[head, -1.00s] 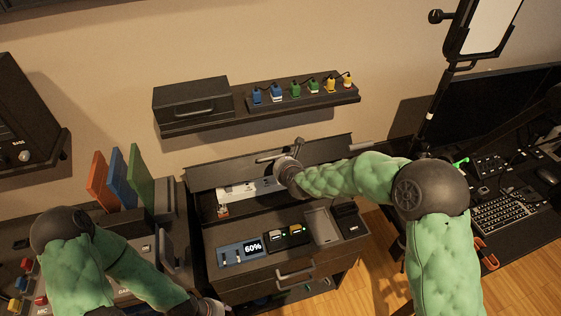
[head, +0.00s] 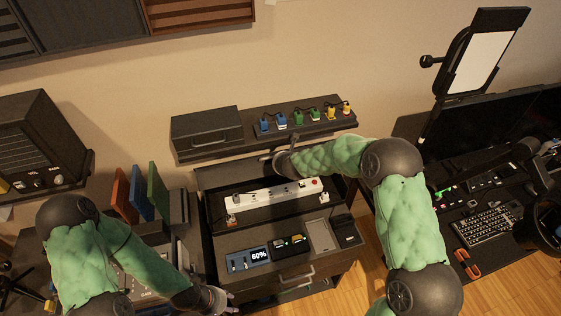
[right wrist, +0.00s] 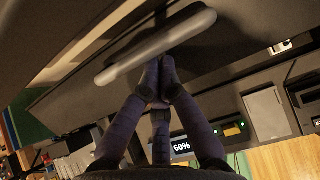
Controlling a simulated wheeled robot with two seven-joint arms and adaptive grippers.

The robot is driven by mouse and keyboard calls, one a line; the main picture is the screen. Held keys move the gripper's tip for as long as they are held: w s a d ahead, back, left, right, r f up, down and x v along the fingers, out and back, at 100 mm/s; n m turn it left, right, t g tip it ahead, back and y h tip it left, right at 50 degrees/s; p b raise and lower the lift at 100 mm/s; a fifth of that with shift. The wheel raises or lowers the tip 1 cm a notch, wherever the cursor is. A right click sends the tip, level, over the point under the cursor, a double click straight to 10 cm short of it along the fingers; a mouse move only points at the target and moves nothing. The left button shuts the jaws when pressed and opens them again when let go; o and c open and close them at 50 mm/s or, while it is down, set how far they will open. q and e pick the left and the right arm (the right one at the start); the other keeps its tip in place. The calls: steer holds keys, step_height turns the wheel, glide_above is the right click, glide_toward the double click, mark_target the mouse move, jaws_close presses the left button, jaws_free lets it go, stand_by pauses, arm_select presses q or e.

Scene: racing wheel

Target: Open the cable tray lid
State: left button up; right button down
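The cable tray lid (head: 222,180) is a long dark panel, raised at the back of the cable tray (head: 262,215). A white power strip (head: 285,193) shows inside the open tray. In the right wrist view the lid's grey bar handle (right wrist: 155,48) crosses in front of my right gripper (right wrist: 160,80). Its fingers are together, with their tips at the bar and partly hidden behind it. I cannot tell if they clamp it. In the head view that gripper is small, by the lid's top edge. My left gripper (head: 229,302) is low at the bottom edge, apparently open and empty.
A wall shelf (head: 270,133) with a dark box (head: 206,130) and several colored plugs sits just above the lid. A drawer cabinet below carries a display reading 60% (head: 259,255) and small devices. Upright colored panels (head: 158,190) stand left; a desk with a keyboard (head: 483,223) is right.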

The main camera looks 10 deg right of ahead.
steer(key=shift+w+r+p, duration=0.6)
steer(key=shift+w, duration=0.1)
stand_by(0.3)
